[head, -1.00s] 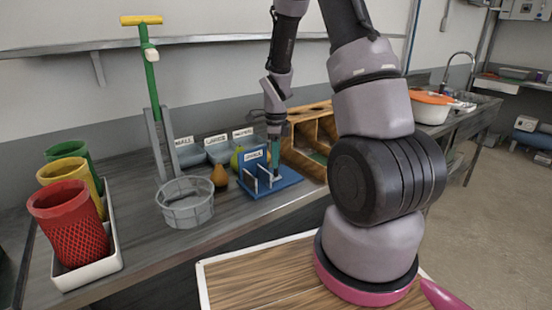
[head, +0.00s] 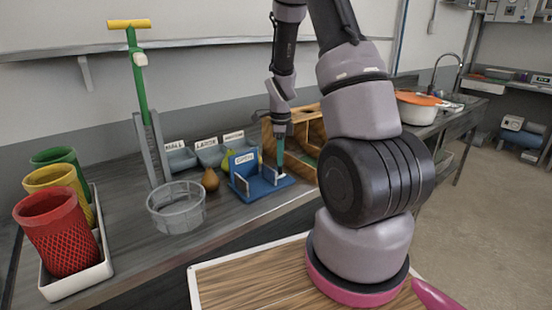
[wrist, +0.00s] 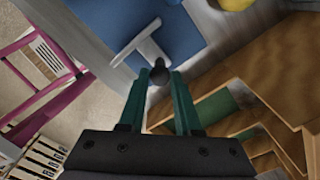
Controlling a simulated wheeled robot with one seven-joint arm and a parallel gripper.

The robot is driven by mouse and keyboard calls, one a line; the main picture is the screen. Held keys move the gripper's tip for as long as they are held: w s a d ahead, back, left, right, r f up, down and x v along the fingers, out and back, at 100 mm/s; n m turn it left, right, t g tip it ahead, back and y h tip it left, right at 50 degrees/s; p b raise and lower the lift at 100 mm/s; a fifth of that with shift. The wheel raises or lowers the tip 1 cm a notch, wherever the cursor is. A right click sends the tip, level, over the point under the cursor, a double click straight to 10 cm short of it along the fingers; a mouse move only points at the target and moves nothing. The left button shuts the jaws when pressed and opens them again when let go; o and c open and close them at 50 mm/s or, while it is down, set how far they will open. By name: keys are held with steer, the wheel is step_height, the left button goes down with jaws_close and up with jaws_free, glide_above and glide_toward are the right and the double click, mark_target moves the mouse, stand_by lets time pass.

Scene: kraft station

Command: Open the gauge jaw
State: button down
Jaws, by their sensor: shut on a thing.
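The gauge is a blue base (head: 262,190) with a labelled blue upright (head: 243,163) and pale jaw plates, on the bench in the head view. Its blue base also shows at the top of the wrist view (wrist: 182,35). The white movable jaw (wrist: 146,46) has a dark knob (wrist: 159,70) at its end. My gripper (wrist: 160,80) has its teal fingers closed around this knob. In the head view my gripper (head: 280,163) points down at the gauge's right side. The exact finger contact is partly hidden.
A wooden compartment box (head: 308,128) stands close to the right of the gauge. A brown pear (head: 210,179) and a clear round basket (head: 176,208) are to its left. Labelled grey bins (head: 209,153) stand behind. Red, yellow and green cups stand far left.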

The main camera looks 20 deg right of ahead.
steer(key=c, duration=0.6)
jaws_free()
step_height(320, 180, up, 11)
steer(key=shift+f, duration=0.1)
steer(key=s+a+r+n+t+y, duration=0.1)
steer(key=s+a+r+n+t, duration=0.15)
steer(key=s+r+n, duration=0.4)
steer(key=s+a+r+n+t, duration=0.1)
steer(key=s+a+r+n, duration=0.2)
steer(key=r, duration=0.6)
steer(key=s+a+r+n+t, duration=0.1)
steer(key=s+r+n+t, duration=0.1)
steer(key=s+n, duration=0.3)
steer(key=s+a+r+n+t+y, duration=0.1)
steer(key=s+a+r+n, duration=0.1)
steer(key=s+r+n, duration=0.3)
steer(key=shift+s+a+t, duration=0.3)
steer(key=shift+s+t, duration=0.05)
steer(key=shift+s, duration=0.65)
